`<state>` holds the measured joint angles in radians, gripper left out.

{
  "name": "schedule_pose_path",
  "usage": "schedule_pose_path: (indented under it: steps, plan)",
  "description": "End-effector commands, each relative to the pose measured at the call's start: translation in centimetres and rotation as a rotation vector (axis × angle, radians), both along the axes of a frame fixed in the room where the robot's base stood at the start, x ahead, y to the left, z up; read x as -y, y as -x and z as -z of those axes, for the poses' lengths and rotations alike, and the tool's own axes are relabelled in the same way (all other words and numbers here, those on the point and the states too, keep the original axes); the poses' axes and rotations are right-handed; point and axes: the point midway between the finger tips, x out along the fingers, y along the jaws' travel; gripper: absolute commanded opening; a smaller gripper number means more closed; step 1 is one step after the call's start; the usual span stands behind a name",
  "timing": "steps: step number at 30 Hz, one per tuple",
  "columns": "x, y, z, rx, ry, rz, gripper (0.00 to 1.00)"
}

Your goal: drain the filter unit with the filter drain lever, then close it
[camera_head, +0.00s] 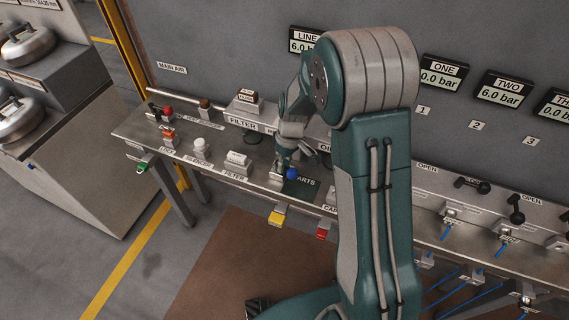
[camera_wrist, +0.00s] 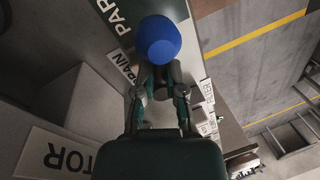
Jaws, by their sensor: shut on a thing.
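The filter drain lever shows as a blue ball knob (camera_head: 291,174) on the bench front, beside the dark green PARTS mat. In the wrist view the blue knob (camera_wrist: 158,40) stands at my fingertips, next to a partly covered label reading "RAIN". My gripper (camera_head: 287,160) reaches down from above and is shut on the lever; the fingers (camera_wrist: 160,75) close just behind the knob. The lever's shaft and pivot are hidden by the fingers. The filter unit, a dark round part (camera_head: 252,138) under the FILTER label, is behind and left of my gripper, partly visible.
The PARTS mat (camera_head: 298,189) lies close by. White parts (camera_head: 237,159) stand to the left. Displays (camera_head: 505,89) line the wall, with black-handled valves (camera_head: 517,210) below.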

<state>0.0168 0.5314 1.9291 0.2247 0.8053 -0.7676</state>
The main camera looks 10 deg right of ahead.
Motion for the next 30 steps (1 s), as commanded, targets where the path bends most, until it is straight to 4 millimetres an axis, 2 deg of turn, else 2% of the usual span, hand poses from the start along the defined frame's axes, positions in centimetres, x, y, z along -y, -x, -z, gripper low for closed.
schedule_pose_path:
  steps: [30]
  plan:
    - [-1.8,0.5,0.1,-0.002,0.001,0.947,0.0]
